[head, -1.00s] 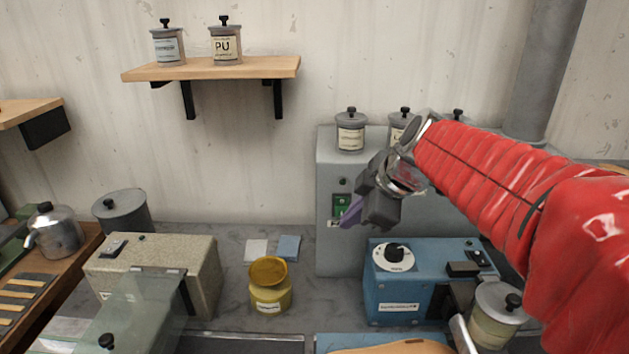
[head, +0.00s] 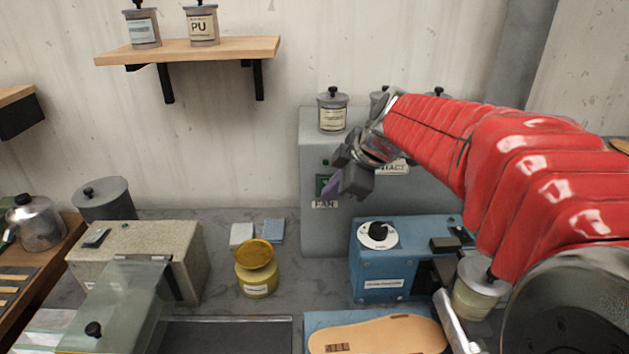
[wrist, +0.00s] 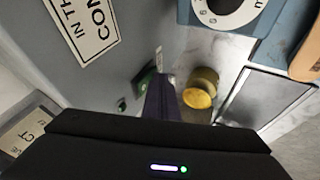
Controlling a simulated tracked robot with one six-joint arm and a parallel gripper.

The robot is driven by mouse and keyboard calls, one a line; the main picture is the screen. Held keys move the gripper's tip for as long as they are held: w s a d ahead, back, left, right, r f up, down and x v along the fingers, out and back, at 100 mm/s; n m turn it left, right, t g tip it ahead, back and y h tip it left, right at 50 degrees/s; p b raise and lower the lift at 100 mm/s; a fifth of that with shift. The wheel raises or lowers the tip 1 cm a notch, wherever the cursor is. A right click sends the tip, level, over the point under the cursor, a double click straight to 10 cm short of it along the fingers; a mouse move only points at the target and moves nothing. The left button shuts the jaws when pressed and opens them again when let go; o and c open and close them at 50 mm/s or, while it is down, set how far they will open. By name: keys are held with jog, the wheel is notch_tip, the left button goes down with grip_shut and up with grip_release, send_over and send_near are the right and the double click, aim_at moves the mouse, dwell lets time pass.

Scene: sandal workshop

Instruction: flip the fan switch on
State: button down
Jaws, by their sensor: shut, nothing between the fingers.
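The fan switch (head: 321,184) is a green rocker on the front of a grey cabinet (head: 312,231), above a label reading FAN (head: 325,204). It is partly hidden behind my gripper (head: 333,190). In the wrist view the green switch (wrist: 146,78) shows just beside the tip of my gripper (wrist: 160,85). My gripper is shut and empty, its purple fingers pointing at the switch. I cannot tell whether they touch it, nor which way the rocker is set.
A blue machine with a dial (head: 378,235) stands below and right of my gripper. A yellow jar (head: 256,270) stands on the bench to the left. Several lidded jars (head: 332,112) stand on the cabinet.

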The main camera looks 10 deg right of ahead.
jog(key=shift+d, duration=0.15)
jog(key=shift+w+a, duration=0.1)
jog(key=shift+a, duration=0.15)
jog(key=shift+r, duration=0.8)
